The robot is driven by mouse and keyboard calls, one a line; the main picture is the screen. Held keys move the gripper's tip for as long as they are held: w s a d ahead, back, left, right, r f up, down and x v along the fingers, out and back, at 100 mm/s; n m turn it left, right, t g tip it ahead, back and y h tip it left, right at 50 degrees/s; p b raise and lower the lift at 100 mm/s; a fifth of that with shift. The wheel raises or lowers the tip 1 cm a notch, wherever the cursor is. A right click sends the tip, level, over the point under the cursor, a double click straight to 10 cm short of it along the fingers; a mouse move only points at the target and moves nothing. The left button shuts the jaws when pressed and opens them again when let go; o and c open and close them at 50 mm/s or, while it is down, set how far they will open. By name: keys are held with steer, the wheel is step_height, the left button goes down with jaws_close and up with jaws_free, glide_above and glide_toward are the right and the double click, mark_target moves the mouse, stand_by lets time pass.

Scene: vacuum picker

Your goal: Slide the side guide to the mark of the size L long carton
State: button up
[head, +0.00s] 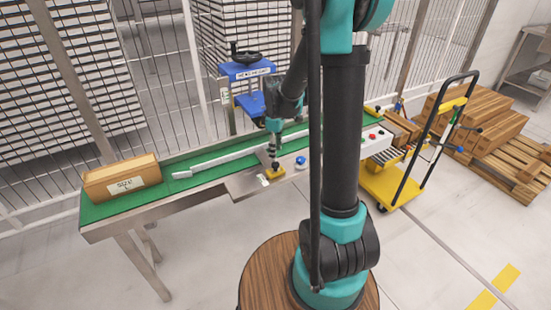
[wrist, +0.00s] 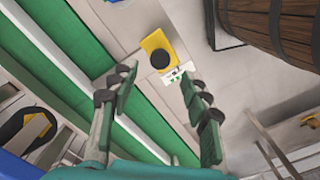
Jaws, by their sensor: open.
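The side guide, a long pale rail (head: 225,158), runs along the green conveyor belt (head: 150,199). A yellow block (head: 279,176) with a black knob (head: 275,167) sits on the metal plate at the belt's near side. The yellow block (wrist: 153,43) and black knob (wrist: 160,61) also show in the wrist view, beside a small white scale (wrist: 176,77) with green marks too small to read. My gripper (head: 274,148) is above the knob, apart from it. In the wrist view my open, empty gripper (wrist: 158,88) has its fingers either side of the view below the knob. A brown carton (head: 120,178) labelled SIZE stands on the belt's left end.
A blue button (head: 300,160) is right of the yellow block. A blue stand with a handwheel (head: 247,57) is behind the conveyor. A yellow trolley (head: 388,184) and stacked cartons (head: 487,118) are at right. Wire fencing stands behind. The belt left of my gripper carries the carton.

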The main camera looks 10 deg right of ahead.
step_height(320, 180, up, 6)
steer(key=shift+r, duration=0.15)
stand_by(0.4)
steer(key=s+d+f+m+t, duration=0.2)
steer(key=s+m, duration=0.4)
steer(key=s, duration=0.4)
steer(key=s+d+f+m+t, duration=0.1)
steer(key=s+f+m+t, duration=0.1)
steer(key=s+m, duration=0.4)
steer(key=s+f, duration=0.1)
steer(key=s, duration=0.2)
steer(key=shift+s+d+f+m, duration=0.3)
steer(key=shift+s+d+f, duration=0.05)
steer(key=shift+s+f, duration=0.05)
